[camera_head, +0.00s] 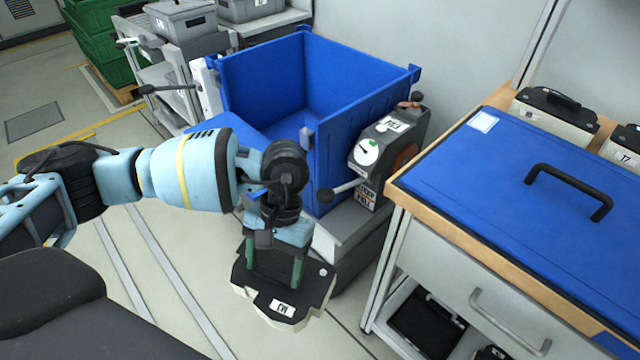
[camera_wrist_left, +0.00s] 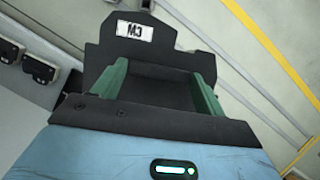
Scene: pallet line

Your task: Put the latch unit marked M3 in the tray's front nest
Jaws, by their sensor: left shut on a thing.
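The latch unit (camera_head: 316,288) is a flat black plate with a pale underside and notched edges. Its white label reads M3 in the left wrist view, where the unit (camera_wrist_left: 112,62) fills the upper middle. My left gripper (camera_head: 274,266) is shut on it from above, with green fingers on both sides of its raised middle; the fingers (camera_wrist_left: 162,85) also show in the wrist view. The unit hangs above the floor, in front of the grey machine foot. I cannot make out the tray or its front nest in either view. My right gripper is not in view.
A blue bin (camera_head: 360,95) stands behind the arm. A grey device with a dial (camera_head: 367,152) is beside it. A blue-topped bench (camera_head: 480,185) with a black handle fills the right, with black-topped cases (camera_head: 560,112) behind. Open floor (camera_head: 150,265) lies left of the unit.

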